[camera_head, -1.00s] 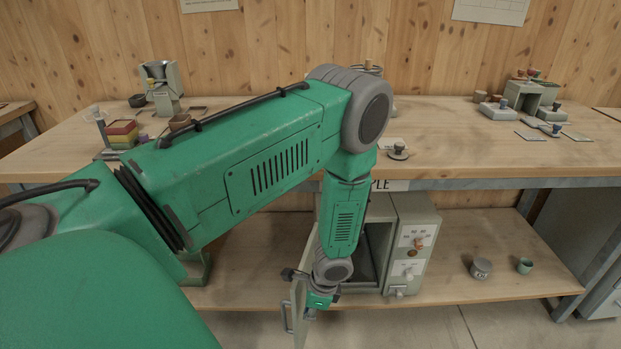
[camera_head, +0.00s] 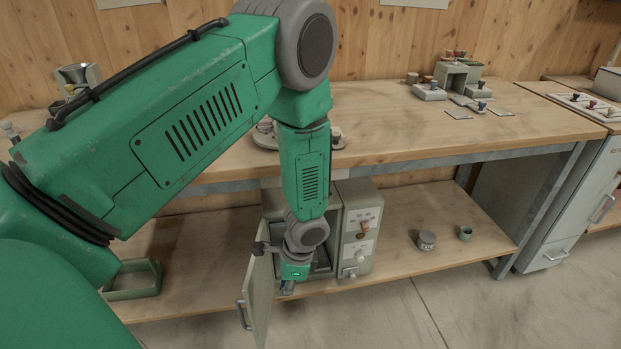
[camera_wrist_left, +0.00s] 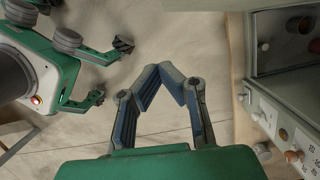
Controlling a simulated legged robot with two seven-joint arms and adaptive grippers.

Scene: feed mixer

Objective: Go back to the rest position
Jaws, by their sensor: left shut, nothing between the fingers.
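My left gripper (camera_head: 288,286) hangs low in front of the grey cabinet with knobs (camera_head: 357,235) on the lower shelf. It is just right of the cabinet's open door (camera_head: 259,295), apparently apart from it, though overlap in the head view makes the gap hard to judge. In the left wrist view the left fingers (camera_wrist_left: 165,76) meet at their tips, empty, above the floor. The left arm hides part of the cabinet's opening in the head view.
The workbench (camera_head: 400,130) runs across the back. A labelled grey pot (camera_head: 426,240) and a green cup (camera_head: 465,233) stand on the lower shelf (camera_head: 400,265). A drawer cabinet (camera_head: 570,215) stands at the right. The floor (camera_head: 450,315) in front is clear.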

